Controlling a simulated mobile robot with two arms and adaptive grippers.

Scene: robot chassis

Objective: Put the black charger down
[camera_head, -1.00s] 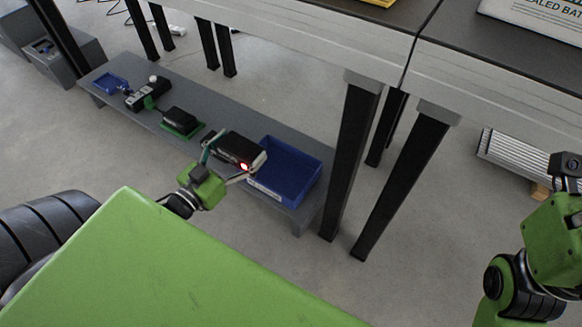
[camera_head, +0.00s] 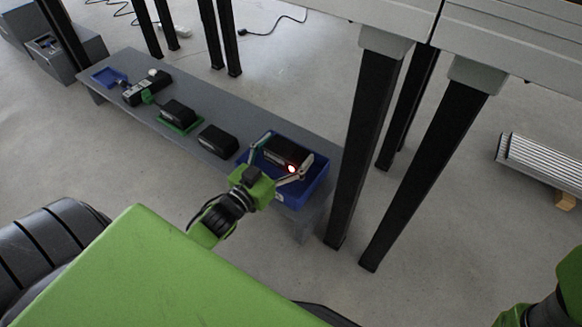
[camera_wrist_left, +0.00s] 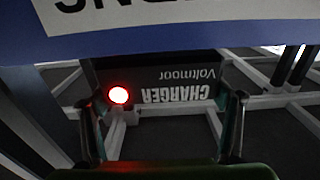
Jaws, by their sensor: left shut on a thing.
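My left gripper (camera_head: 282,161) is shut on a black charger (camera_head: 287,149), which shows over the blue bin (camera_head: 318,190) at the right end of the low grey bench. In the left wrist view the charger (camera_wrist_left: 175,76) sits between the two fingers, with upside-down "CHARGER Voltmoor" lettering and a red light in front of its left part. The bin's blue wall with a white label (camera_wrist_left: 150,40) fills the top of that view. Whether the charger touches the bin floor cannot be told. My right gripper is not in view; only part of the right arm shows.
Dark table legs (camera_head: 365,150) stand close right of the bin.

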